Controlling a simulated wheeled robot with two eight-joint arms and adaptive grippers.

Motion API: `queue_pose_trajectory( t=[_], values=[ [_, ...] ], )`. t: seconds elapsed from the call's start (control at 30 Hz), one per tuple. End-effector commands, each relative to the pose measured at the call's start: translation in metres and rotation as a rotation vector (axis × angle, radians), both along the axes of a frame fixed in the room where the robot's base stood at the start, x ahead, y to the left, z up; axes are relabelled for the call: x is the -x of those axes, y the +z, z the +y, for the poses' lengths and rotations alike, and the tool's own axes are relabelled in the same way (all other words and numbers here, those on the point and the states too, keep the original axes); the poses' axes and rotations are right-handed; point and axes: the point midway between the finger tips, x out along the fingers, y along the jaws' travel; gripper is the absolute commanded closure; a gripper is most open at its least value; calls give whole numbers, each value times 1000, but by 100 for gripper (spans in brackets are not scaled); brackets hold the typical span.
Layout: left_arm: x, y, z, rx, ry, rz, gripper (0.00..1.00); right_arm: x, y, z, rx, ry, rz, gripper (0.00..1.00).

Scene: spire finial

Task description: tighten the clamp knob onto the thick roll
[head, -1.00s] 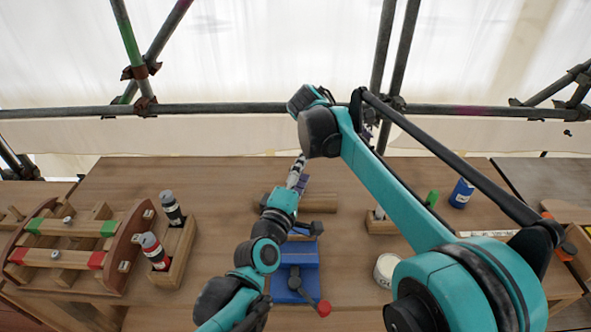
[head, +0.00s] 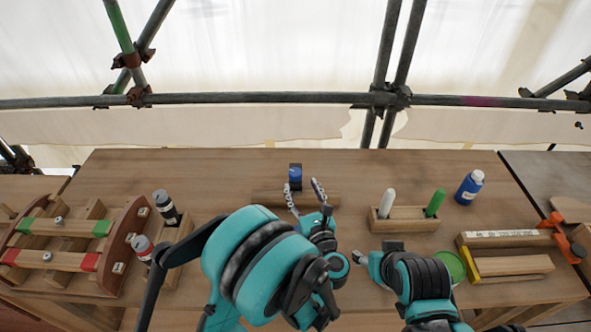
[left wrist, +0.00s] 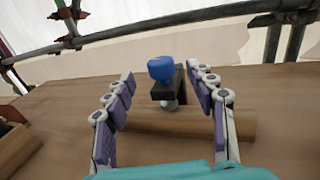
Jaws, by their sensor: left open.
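A blue clamp knob (left wrist: 161,68) stands on a dark clamp bracket (left wrist: 168,86) at the thick roll (left wrist: 185,122), a wooden cylinder lying across the bench. In the head view the blue knob (head: 295,175) is behind the roll (head: 264,198), which is partly covered by my arm. My left gripper (left wrist: 160,76) is open, its two fingers spread on either side of the knob, with gaps to both. It also shows in the head view (head: 305,190), reaching over the roll.
A wooden holder (head: 405,225) with a white and a green marker stands to the right, near a blue bottle (head: 470,187). A rack with red and green blocks (head: 72,242) is at left. A ruler and orange clamp (head: 556,228) lie far right. Bench around the knob is clear.

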Motion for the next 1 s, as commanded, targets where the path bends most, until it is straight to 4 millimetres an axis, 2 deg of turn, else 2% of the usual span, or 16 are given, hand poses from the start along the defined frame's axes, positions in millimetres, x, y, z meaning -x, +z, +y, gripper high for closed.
queue_pose_trajectory(
  t=[0.4,0.57,0.8,1.0],
  values=[
    [-60,-1,18,-3,2,0,44,0,-13,0,3,3,1,44],
    [-69,0,20,-3,0,-1,44,0,-14,0,4,3,2,44],
    [-70,1,20,-4,-1,-1,44,0,-14,0,4,3,2,44],
    [-70,1,20,-4,-1,-1,95,0,-14,0,4,3,2,44]
  ],
)
